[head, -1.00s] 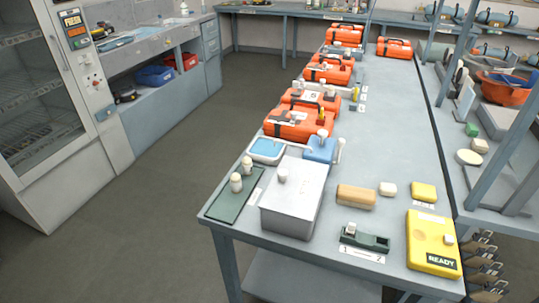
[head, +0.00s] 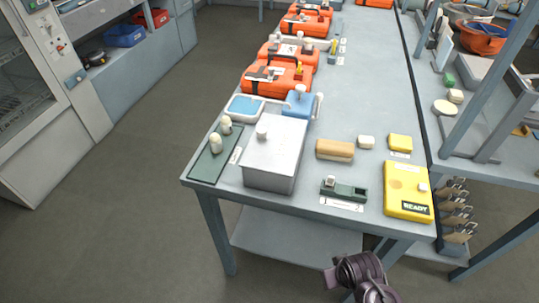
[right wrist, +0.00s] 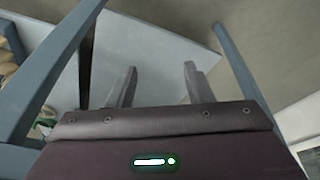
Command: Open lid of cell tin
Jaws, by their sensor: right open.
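A grey metal box with a lid, which I take to be the cell tin (head: 270,177), stands near the front edge of the table. Its lid is on, and a pale round knob (head: 262,133) sits on the lid's left part. In the right wrist view my right gripper (right wrist: 155,83) has its two grey fingers apart with nothing between them; the tin is not recognisable there. In the head view a dark part of my right arm shows at the bottom, in front of and below the table edge, well apart from the tin. My left gripper is not in view.
A green tray (head: 208,160) with two pale knobbed pieces lies left of the tin. A tan block (head: 335,150), a green holder (head: 345,191) and a yellow READY case (head: 408,192) are to its right. Orange cases (head: 275,78) line the table behind. A shelf post stands at right.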

